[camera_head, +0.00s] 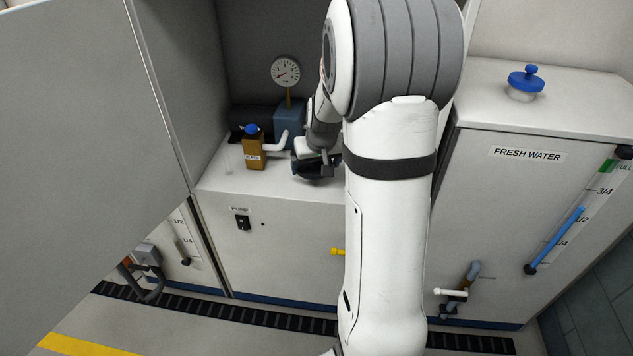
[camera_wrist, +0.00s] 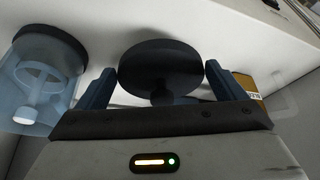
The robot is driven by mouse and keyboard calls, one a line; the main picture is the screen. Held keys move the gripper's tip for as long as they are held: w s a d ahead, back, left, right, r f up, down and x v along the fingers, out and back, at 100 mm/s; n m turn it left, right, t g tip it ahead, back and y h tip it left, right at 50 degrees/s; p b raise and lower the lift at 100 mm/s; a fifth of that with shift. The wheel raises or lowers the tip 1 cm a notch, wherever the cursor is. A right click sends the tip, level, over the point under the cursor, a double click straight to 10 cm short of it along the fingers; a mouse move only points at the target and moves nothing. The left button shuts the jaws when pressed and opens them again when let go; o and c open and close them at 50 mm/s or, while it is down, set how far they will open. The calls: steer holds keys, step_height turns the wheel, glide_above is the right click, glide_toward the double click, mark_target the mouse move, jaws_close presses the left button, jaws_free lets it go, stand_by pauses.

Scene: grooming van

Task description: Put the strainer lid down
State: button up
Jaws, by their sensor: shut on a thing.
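The strainer lid is a dark round disc (camera_wrist: 160,62) with a small knob beneath it in the wrist view. It sits between the two blue fingers of my gripper (camera_wrist: 156,88), which is shut on it. Whether the lid touches the white cabinet top (camera_wrist: 118,24) I cannot tell. A clear bluish strainer bowl (camera_wrist: 35,95) with a dark rim stands at the left of the wrist view, apart from the lid. In the head view my gripper (camera_head: 318,168) is low over the cabinet top (camera_head: 222,180), partly hidden by my arm. I cannot make out the bowl there.
A brown bottle (camera_head: 254,152) with a blue cap stands left of my gripper; it also shows in the wrist view (camera_wrist: 247,84). Behind are a blue pump block (camera_head: 287,120) and a gauge (camera_head: 286,71). The fresh water tank (camera_head: 545,118) stands at right.

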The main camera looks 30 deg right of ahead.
mark_target(317, 173)
steer(key=shift+f+b, duration=0.4)
steer(key=shift+f, duration=2.05)
steer(key=shift+f, duration=0.15)
steer(key=o, duration=0.7)
